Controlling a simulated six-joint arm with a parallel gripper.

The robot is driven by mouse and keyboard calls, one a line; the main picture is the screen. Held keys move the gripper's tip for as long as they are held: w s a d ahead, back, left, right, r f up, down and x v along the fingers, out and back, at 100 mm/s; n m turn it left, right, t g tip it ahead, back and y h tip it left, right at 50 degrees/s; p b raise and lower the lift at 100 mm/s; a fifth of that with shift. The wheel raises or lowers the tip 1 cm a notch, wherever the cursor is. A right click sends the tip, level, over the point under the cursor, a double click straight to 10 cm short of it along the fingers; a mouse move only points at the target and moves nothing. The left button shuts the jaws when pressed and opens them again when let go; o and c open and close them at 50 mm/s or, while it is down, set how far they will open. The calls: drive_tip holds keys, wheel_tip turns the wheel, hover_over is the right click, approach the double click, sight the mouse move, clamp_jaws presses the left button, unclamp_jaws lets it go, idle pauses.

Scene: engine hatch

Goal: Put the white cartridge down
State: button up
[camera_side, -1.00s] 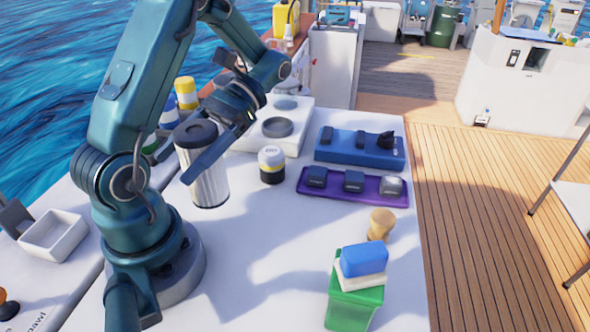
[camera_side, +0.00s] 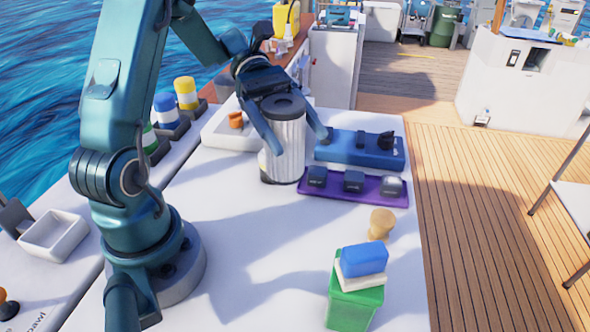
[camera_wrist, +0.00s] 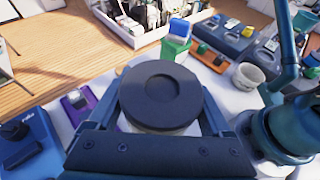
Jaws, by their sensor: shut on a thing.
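The white cartridge (camera_side: 288,148) is a pleated white cylinder with a dark cap, upright in the side view. My gripper (camera_side: 298,142) is shut on it, with one finger on each side. In the wrist view the cartridge's dark round cap (camera_wrist: 160,92) sits between the fingers of my gripper (camera_wrist: 162,112). The cartridge is in front of the white plate (camera_side: 212,134), whose round recess is hidden. I cannot tell whether its bottom touches the bench.
A blue box (camera_side: 345,150) and a purple tray (camera_side: 335,195) with dark blocks lie close right of the cartridge. A small jar (camera_side: 263,168) is mostly hidden behind it. A green bin (camera_side: 352,305) and wooden knob (camera_side: 381,223) stand nearer. The front middle of the bench is clear.

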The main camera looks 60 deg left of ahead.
drive_tip(key=w+d+f, duration=0.1)
drive_tip(key=d+f, duration=0.5)
drive_tip(key=f, duration=0.2)
drive_tip(key=shift+w, duration=0.3)
drive_tip(key=shift+d, duration=0.1)
drive_tip(key=o, duration=1.2)
drive_tip(key=shift+o, duration=0.2)
drive_tip(key=v, duration=1.2)
drive_tip(key=shift+r, duration=0.1)
